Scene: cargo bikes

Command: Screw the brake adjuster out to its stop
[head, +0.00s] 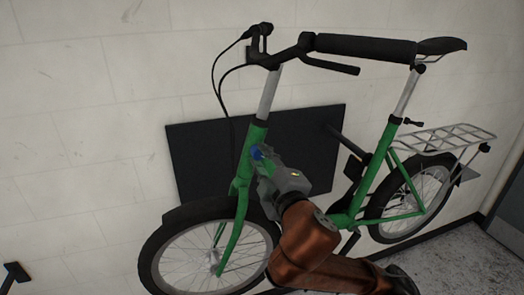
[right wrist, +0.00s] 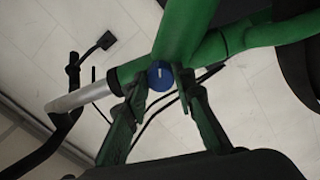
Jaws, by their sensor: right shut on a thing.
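The brake adjuster is a round blue knob (right wrist: 160,75) with a small white mark on its face, in the upper middle of the right wrist view. It also shows as a small blue spot (head: 257,153) by the green front tube in the head view. My right gripper (head: 262,158) is shut on the knob; in the right wrist view its two fingers (right wrist: 162,84) stand on either side of it. The knob's threads and how far it stands out are hidden. The green cargo bike (head: 375,176) stands upright by the wall. My left gripper is not in view.
A black panel (head: 195,150) is behind the bike's frame. The handlebar (head: 293,52) and dark cables (head: 222,90) are above my right gripper. The front wheel (head: 160,262) is below it. A black fitting (head: 16,272) shows at the lower left.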

